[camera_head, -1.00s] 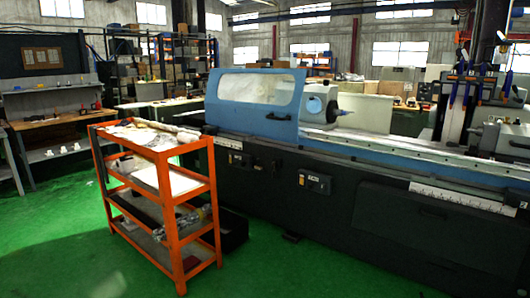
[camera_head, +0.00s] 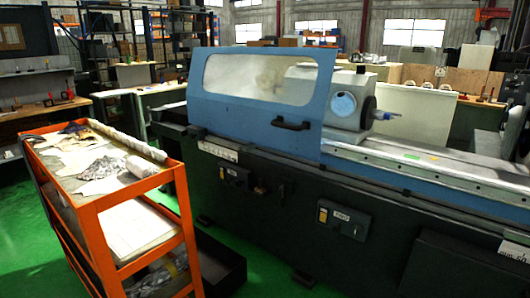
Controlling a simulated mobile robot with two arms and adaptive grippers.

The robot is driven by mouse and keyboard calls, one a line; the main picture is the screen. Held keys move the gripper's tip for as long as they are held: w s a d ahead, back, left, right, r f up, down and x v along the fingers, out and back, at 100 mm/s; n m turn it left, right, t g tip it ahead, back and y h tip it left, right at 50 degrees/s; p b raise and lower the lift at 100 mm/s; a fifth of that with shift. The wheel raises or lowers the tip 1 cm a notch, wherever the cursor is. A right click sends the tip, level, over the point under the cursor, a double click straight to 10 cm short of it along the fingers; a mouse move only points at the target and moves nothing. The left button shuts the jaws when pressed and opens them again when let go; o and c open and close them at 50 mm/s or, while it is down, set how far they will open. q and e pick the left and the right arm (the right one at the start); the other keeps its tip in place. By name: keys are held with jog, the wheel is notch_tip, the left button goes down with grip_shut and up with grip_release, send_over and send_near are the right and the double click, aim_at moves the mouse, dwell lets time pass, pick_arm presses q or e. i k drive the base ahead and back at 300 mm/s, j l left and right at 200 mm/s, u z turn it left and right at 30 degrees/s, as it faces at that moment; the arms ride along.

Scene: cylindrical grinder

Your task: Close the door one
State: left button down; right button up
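The cylindrical grinder (camera_head: 300,215) fills the middle and right of the head view. Its blue sliding door (camera_head: 223,112) has a large clear window and a black handle (camera_head: 292,124) near its lower right corner. The door stands over the left part of the machine bed. Right of the door's edge, the grey workhead (camera_head: 345,103) with its blue round face and spindle is uncovered, and the bed (camera_head: 430,160) is open. Neither of my grippers is in view.
An orange cart (camera_head: 95,205) with cloths and papers on top stands close at the front left, beside the grinder. A workbench (camera_head: 45,112) stands at the far left. Green floor (camera_head: 265,275) shows between cart and machine.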

aim_at(289, 76)
jog(key=i, duration=1.35)
jog(key=i+l+u, duration=0.1)
jog(key=i, duration=1.2)
